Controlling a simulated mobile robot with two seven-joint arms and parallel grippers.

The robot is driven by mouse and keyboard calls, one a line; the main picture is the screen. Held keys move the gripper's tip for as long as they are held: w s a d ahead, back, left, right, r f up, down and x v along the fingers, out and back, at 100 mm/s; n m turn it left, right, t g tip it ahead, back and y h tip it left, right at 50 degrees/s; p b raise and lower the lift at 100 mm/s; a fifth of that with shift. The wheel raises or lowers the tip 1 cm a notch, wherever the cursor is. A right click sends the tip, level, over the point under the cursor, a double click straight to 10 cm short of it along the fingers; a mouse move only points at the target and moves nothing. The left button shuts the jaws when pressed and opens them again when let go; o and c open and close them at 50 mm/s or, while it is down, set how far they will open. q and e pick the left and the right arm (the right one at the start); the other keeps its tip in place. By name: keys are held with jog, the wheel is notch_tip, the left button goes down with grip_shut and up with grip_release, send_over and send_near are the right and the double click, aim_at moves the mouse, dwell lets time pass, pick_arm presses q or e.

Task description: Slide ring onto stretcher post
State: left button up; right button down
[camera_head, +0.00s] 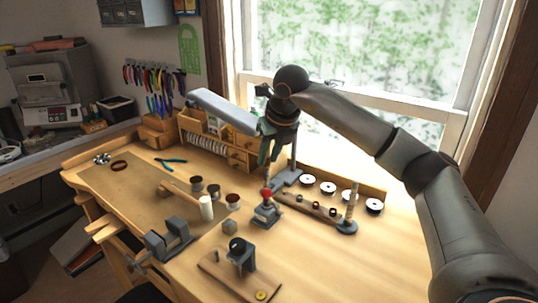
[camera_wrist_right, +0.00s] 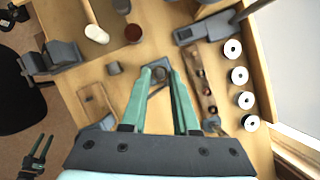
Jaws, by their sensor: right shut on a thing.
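My right gripper (camera_head: 265,158), with green fingers, points down above the middle of the bench.
White discs (camera_head: 328,187) line the back edge. A vise (camera_head: 168,240) and a mallet (camera_head: 206,207) are at left.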

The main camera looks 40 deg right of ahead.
jog(key=shift+f+b, duration=0.95)
jog(key=shift+f, duration=0.6)
jog(key=c, duration=0.6)
grip_release()
jog(key=v, duration=1.2)
jog(key=shift+r+b, duration=0.25)
jog(key=shift+b, duration=0.05)
